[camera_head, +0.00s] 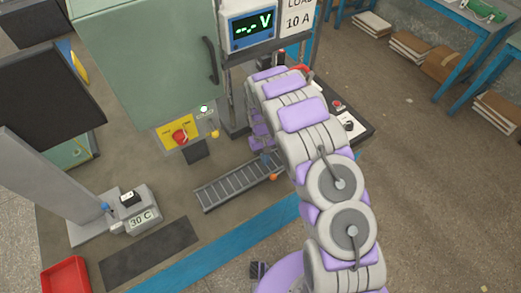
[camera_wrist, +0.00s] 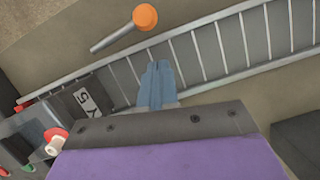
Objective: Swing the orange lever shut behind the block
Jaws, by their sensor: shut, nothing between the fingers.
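The orange lever has a round orange knob (camera_wrist: 145,17) on a thin grey rod, seen at the top of the wrist view. The rod slants down-left from the knob, beside the rail. A small orange knob (camera_head: 273,178) also shows by the rail in the head view. A dark block (camera_wrist: 88,100) with a white label sits at the left end of the rail in the wrist view. My gripper (camera_wrist: 158,68) is shut and empty, its blue fingertips over the rail's near edge, below the knob and apart from it. My arm hides much of this area in the head view.
The slatted metal rail (camera_head: 225,190) runs across the bench. A green cabinet (camera_head: 150,65) with a handle stands behind it, beside a voltage display (camera_head: 250,30). A "30 C" station (camera_head: 138,215) and red tray (camera_head: 66,275) are at the left.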

